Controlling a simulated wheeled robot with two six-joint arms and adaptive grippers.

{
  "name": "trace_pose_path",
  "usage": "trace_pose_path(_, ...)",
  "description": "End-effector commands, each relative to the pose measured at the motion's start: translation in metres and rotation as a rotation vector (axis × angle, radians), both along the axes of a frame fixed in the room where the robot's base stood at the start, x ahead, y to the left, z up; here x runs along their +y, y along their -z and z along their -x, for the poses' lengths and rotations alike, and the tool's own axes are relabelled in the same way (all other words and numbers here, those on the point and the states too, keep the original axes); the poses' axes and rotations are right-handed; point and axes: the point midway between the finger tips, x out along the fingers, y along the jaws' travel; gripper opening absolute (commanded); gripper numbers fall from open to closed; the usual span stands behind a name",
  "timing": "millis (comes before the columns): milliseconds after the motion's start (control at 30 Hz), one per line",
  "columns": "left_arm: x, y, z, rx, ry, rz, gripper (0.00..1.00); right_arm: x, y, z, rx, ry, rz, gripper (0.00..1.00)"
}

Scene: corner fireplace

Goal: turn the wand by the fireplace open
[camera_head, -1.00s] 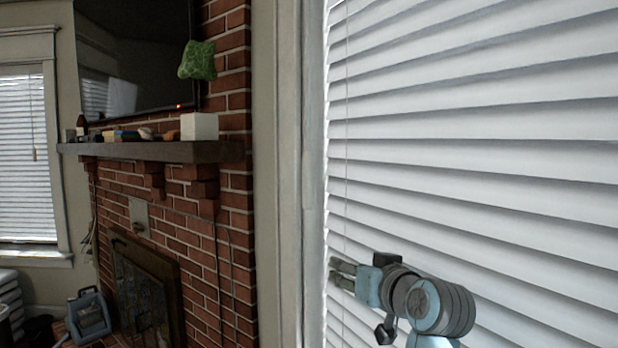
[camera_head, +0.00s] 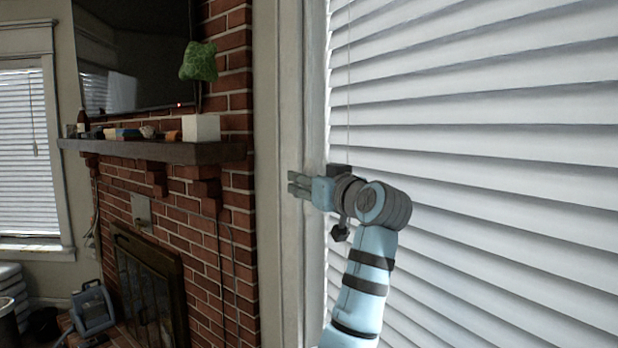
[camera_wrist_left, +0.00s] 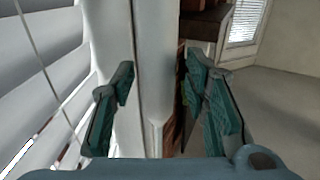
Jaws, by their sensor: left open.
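A thin pale wand or cord (camera_head: 348,75) hangs straight down in front of the large white blinds (camera_head: 480,130), close to the window frame; its lower part passes behind my left gripper. In the left wrist view a thin line, likely the same wand (camera_wrist_left: 38,55), runs slantwise along the blinds, left of the fingers and outside them. My left gripper (camera_head: 293,183) is open and empty, its fingers pointing left across the white window frame (camera_head: 288,90). In the left wrist view the open left gripper (camera_wrist_left: 160,82) has the frame visible between its fingers. My right gripper is not in view.
The brick fireplace (camera_head: 236,220) with its dark mantel (camera_head: 160,151) stands left of the frame.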

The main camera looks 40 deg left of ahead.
Motion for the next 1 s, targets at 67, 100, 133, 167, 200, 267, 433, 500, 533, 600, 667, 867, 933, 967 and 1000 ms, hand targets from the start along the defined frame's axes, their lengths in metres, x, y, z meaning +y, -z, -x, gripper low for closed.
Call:
trace_pose_path(67,0.001,0.001,0.0,0.0,0.0,0.0,0.42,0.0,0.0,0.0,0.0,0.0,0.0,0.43)
trace_pose_path(100,0.001,0.001,0.0,0.0,0.0,0.0,0.42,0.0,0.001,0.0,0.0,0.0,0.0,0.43)
trace_pose_path(133,0.001,0.001,0.0,0.0,0.0,0.0,0.42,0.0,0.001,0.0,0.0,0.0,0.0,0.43)
trace_pose_path(167,0.001,0.001,0.0,0.0,0.0,0.0,0.42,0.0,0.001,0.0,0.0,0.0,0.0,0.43)
trace_pose_path(200,0.001,0.001,0.0,0.001,0.0,0.0,0.42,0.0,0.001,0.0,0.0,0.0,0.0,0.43)
trace_pose_path(267,0.001,0.001,0.0,0.001,0.0,0.0,0.32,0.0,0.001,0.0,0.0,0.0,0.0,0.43)
trace_pose_path(433,0.0,0.001,0.0,0.001,0.0,0.0,0.05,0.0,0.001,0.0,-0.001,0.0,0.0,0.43)
trace_pose_path(500,0.0,0.001,0.0,0.001,0.0,0.0,0.0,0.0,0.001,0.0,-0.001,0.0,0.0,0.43)
trace_pose_path(533,0.0,0.001,0.0,0.001,0.0,0.0,0.0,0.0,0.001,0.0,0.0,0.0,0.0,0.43)
trace_pose_path(600,0.0,0.001,0.0,0.0,0.001,0.0,0.0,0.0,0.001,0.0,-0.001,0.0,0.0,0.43)
trace_pose_path(667,0.0,0.001,0.0,0.0,0.004,-0.001,0.0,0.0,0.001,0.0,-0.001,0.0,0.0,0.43)
trace_pose_path(867,0.001,0.002,0.0,-0.002,0.044,-0.001,0.0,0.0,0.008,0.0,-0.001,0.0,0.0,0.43)
trace_pose_path(933,0.001,0.003,0.001,-0.003,0.071,-0.001,0.0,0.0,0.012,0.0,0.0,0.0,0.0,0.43)
trace_pose_path(967,0.001,0.003,0.001,-0.004,0.087,-0.002,0.0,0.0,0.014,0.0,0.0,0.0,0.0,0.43)
trace_pose_path(1000,0.001,0.003,0.001,-0.004,0.109,-0.002,0.0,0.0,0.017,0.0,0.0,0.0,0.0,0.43)
